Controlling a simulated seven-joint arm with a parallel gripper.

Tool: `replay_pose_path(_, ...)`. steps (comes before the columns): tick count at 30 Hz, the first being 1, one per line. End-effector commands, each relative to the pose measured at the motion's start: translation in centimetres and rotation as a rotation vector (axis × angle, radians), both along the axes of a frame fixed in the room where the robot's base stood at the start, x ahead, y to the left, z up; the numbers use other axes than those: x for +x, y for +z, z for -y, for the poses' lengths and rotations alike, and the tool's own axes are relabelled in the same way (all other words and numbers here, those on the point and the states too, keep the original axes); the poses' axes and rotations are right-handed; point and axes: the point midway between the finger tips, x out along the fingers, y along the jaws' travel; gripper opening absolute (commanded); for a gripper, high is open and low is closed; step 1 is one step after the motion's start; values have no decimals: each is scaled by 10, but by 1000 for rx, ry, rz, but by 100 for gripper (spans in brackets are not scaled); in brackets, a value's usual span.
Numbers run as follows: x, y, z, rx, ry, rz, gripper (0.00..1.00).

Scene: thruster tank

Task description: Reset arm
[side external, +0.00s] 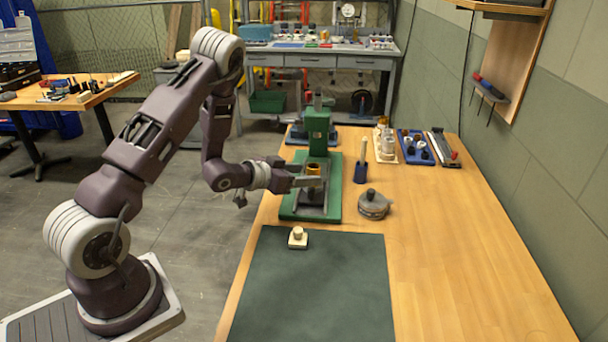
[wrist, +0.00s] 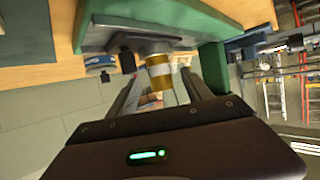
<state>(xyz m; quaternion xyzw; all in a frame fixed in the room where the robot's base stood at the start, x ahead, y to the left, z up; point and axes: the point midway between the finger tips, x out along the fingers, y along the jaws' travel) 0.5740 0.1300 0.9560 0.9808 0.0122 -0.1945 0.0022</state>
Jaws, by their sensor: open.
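My gripper (side external: 306,182) is at the green press (side external: 318,125) on the wooden table. Its fingers point toward the press, level with a brass-coloured cylinder (side external: 313,169) standing there. In the wrist view my gripper (wrist: 160,85) is open, with one finger on each side of the brass and white cylinder (wrist: 159,72). I cannot tell whether either finger touches it. The arm is bent at the elbow and reaches over the table's left edge.
A dark green mat (side external: 312,285) lies in front, with a small pale block with a knob (side external: 298,237) at its back edge. A round grey lidded pot (side external: 374,205) and a blue-based upright tool (side external: 361,160) stand right of the press. The table's right front is clear.

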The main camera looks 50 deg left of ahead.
Motion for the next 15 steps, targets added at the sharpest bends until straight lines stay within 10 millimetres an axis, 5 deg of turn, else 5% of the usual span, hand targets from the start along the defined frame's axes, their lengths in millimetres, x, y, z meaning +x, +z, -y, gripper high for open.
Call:
replay_pose_path(7,6,20,1,27,20,-18,58)
replay_pose_path(11,5,84,10,90,90,-103,58)
replay_pose_path(15,-43,154,44,92,152,-248,58)
